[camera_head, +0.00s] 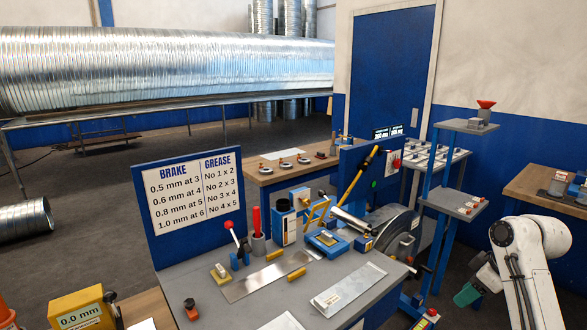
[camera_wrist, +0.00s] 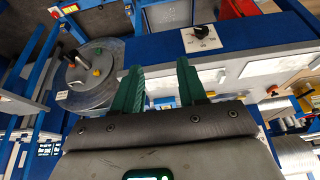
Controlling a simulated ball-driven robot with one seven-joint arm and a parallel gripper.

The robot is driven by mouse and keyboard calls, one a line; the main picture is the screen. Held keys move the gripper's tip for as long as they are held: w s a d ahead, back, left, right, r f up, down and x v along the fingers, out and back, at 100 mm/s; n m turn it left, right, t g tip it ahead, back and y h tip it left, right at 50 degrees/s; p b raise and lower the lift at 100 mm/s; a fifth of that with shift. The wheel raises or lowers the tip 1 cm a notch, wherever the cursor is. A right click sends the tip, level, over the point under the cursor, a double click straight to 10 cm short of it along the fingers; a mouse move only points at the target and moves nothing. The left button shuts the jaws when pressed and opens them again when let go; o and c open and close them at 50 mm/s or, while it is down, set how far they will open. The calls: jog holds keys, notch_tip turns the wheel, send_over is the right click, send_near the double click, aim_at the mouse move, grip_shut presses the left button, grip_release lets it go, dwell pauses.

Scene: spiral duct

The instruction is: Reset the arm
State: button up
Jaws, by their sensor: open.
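My gripper (camera_wrist: 162,88) shows in the wrist view with its two green fingers apart and nothing between them. In the head view my white arm (camera_head: 525,262) is at the lower right, bent, with the green fingertips of my gripper (camera_head: 466,295) low to its left. The gripper is right of the grey workbench (camera_head: 190,265) and apart from the things on it.
A blue sign (camera_head: 195,200) with brake and grease settings stands at the bench's left. Metal sheets (camera_head: 348,286), a red-handled lever (camera_head: 233,235) and a blue shelf stand (camera_head: 452,200) are nearby. Another wooden table (camera_head: 540,190) is at the right. Dark floor lies behind.

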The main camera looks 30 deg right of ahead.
jog(key=w+a+f+y, duration=0.1)
jog(key=a+f, duration=0.3)
jog(key=a, duration=0.4)
jog(key=w+a+f, duration=0.2)
jog(key=a+f, duration=0.3)
jog(key=a, duration=0.3)
jog(key=w+a+f+y, duration=0.1)
jog(key=a+f, duration=0.3)
jog(key=a, duration=0.5)
jog(key=s+a+f+g+h, duration=0.1)
jog(key=s+a+f, duration=0.1)
jog(key=s, duration=0.3)
jog(key=s+a+f+m+g, duration=0.1)
jog(key=s+a+f, duration=0.1)
jog(key=s+a, duration=0.2)
jog(key=s+a+f+g+h, duration=0.1)
jog(key=s+a, duration=0.3)
jog(key=s, duration=0.4)
jog(key=shift+f+g+h, duration=0.3)
jog(key=shift+f, duration=0.2)
